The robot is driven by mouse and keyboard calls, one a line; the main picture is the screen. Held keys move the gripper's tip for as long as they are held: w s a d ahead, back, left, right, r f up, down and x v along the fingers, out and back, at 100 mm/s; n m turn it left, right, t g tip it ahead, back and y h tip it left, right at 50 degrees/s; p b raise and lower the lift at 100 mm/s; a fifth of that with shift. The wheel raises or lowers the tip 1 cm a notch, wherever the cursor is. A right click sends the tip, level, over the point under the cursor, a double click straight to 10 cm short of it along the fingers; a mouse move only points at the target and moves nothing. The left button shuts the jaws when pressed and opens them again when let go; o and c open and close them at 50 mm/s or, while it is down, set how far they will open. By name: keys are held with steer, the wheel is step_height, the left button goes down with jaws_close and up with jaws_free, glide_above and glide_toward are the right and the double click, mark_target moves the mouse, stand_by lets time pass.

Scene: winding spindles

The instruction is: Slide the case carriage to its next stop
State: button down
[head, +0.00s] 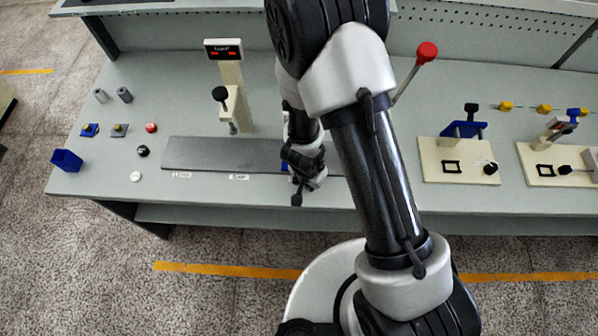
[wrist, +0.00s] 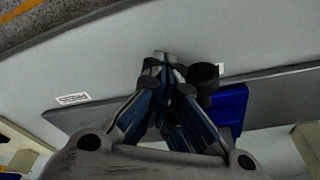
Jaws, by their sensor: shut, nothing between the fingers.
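The case carriage (wrist: 229,106) is a blue block with a black round knob (wrist: 204,76), on the long dark grey track (wrist: 275,92) in the wrist view. In the head view the track (head: 220,155) lies along the bench front, and only a sliver of blue (head: 285,167) shows beside my wrist. My gripper (wrist: 161,62) is shut and empty. Its fingertips are just left of the knob in the wrist view; whether they touch it I cannot tell.
Two small labels (head: 181,175) (head: 238,177) line the track's front edge. A cream post (head: 232,85) with a display and black-knobbed lever stands behind it. A red-knobbed lever (head: 427,53) and cream fixtures (head: 458,165) are to the right. Small parts and a blue bin (head: 67,160) are left.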

mark_target(299, 182)
steer(key=shift+a+p, duration=0.4)
steer(key=shift+p, duration=0.05)
steer(key=a+p, duration=0.2)
steer(key=shift+a, duration=0.3)
steer(key=shift+d, duration=0.1)
steer(key=shift+r+p, duration=0.35)
steer(key=shift+r, duration=0.05)
steer(key=r+p, duration=0.2)
steer(key=r, duration=0.1)
steer(key=d+r+p, duration=0.1)
steer(key=r+p, duration=0.2)
steer(key=shift+d, duration=0.1)
steer(key=shift+w, duration=0.1)
